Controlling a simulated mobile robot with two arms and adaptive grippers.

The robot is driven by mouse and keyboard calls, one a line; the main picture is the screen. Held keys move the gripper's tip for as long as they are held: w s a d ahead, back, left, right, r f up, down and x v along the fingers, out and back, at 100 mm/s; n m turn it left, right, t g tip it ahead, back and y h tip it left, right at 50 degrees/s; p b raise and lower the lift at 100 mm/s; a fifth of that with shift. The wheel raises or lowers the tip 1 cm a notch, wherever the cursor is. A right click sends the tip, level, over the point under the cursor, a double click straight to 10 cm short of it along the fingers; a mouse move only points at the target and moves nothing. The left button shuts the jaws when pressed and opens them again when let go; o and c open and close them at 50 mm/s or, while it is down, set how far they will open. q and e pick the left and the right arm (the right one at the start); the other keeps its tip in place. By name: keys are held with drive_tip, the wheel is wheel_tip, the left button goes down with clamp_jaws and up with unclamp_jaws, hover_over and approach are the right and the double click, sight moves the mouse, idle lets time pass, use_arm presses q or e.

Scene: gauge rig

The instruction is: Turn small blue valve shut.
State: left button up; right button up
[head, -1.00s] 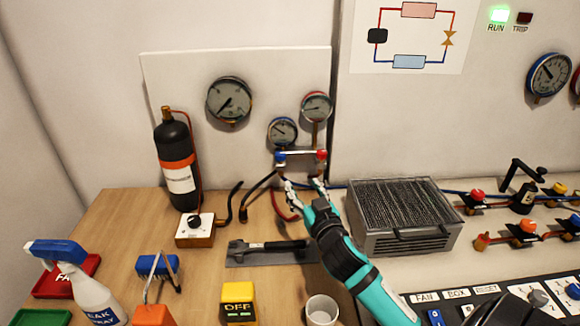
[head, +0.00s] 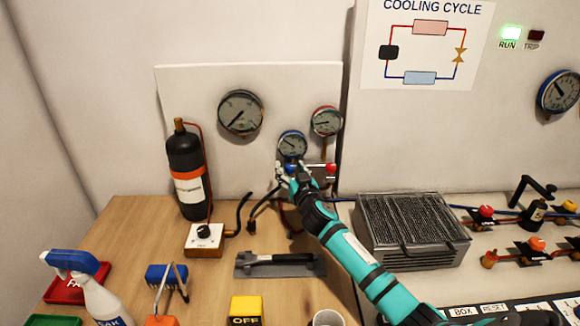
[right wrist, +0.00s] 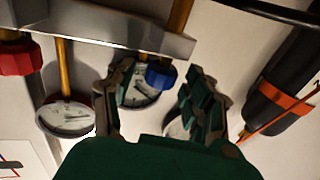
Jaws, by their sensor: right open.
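The small blue valve (right wrist: 161,75) sits on the grey manifold bar (right wrist: 120,30) below the small gauges. In the right wrist view my right gripper (right wrist: 155,80) is open, with one finger on each side of the blue valve. I cannot tell whether either finger touches it. In the head view my right gripper (head: 287,172) is at the left end of the manifold and mostly hides the blue knob. The red valve (head: 330,170) is at the manifold's right end, and it also shows in the right wrist view (right wrist: 20,57). My left gripper is not in view.
Above the manifold are a blue-rimmed gauge (head: 292,145) and a red-rimmed gauge (head: 326,121). A black cylinder (head: 187,160) stands to the left. A grey finned box (head: 405,225) stands right of my right arm. Hoses hang below the manifold.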

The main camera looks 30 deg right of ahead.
drive_tip(key=shift+w+d, duration=0.15)
drive_tip(key=shift+w, duration=0.45)
clamp_jaws()
drive_tip(key=shift+f+m+h+b, duration=0.2)
drive_tip(key=shift+m+h+b, duration=0.15)
drive_tip(key=shift+b, duration=0.3)
drive_tip(key=shift+m+g+h+b, duration=0.35)
drive_tip(key=shift+g+h+b, duration=0.05)
drive_tip(key=shift+h+b, duration=0.25)
drive_tip(key=shift+r, duration=0.15)
